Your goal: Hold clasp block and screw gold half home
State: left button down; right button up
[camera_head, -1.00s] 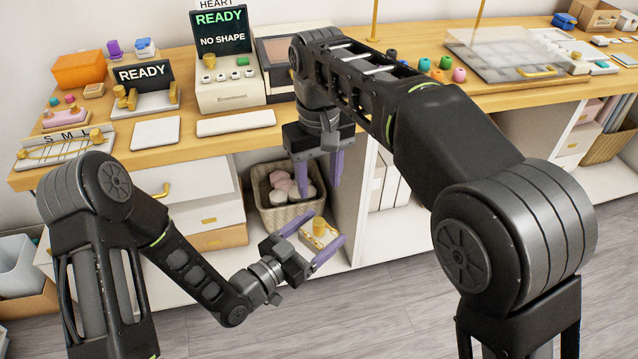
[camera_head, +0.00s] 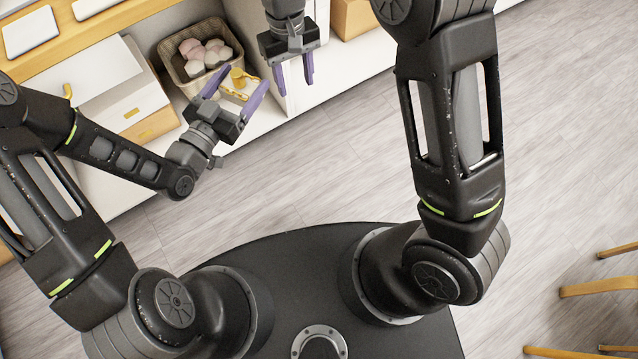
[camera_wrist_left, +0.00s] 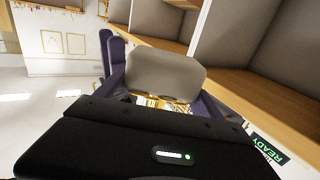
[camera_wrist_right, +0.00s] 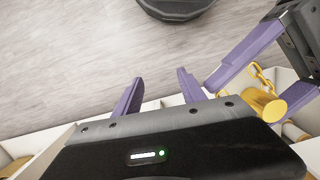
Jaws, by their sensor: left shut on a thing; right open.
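In the head view my left gripper (camera_head: 235,90) is shut on the clasp block, in front of the shelf unit. The gold cylinder (camera_head: 238,77) shows between its purple fingers; the block itself is mostly hidden there. In the left wrist view a grey-beige block face (camera_wrist_left: 165,75) fills the gap between the fingers, with gold parts (camera_wrist_left: 165,103) below it. The right wrist view shows the gold cylinder (camera_wrist_right: 266,104) and a gold loop beside it.
A woven basket (camera_head: 172,62) with pale round items stands on the lower shelf behind my left gripper. White drawers (camera_head: 120,100) are left of it, and a cardboard box (camera_head: 352,20) is right. Wooden chair legs (camera_head: 590,288) are at lower right. The floor (camera_head: 340,150) between is clear.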

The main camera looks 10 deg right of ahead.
jog(key=s+d+f+m+y, duration=0.1)
jog(key=s+f, duration=0.3)
jog(key=f, duration=0.4)
jog(key=s+d+f+y, duration=0.1)
jog(key=s+f, duration=0.3)
jog(key=f, duration=0.4)
jog(key=s+a+f+m+t+y, duration=0.1)
jog(key=s+f, duration=0.5)
jog(key=s, duration=0.7)
jog(key=m+t+y, duration=0.1)
jog(key=m, duration=0.1)
jog(key=shift+s+a+f+m, duration=0.35)
jog(key=shift+s+f+m, duration=0.05)
